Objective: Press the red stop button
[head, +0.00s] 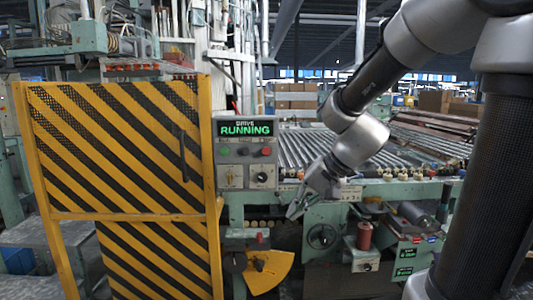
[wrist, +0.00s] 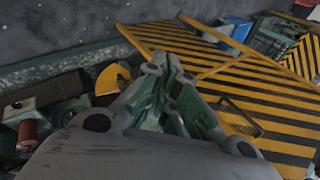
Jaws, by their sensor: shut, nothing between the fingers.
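The red stop button (head: 265,152) is at the right end of a row of buttons on the grey control panel (head: 230,160). A green button and a dark button sit to its left. In the wrist view my gripper (wrist: 172,75) is shut with nothing between the fingers. I cannot make out the red stop button in the wrist view.
A yellow and black striped guard door (head: 120,150) stands left of the panel; it also fills the right of the wrist view (wrist: 260,85). A roller conveyor (head: 310,150) runs behind my arm. A handwheel (head: 322,236) and a red spool (head: 364,235) are below it.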

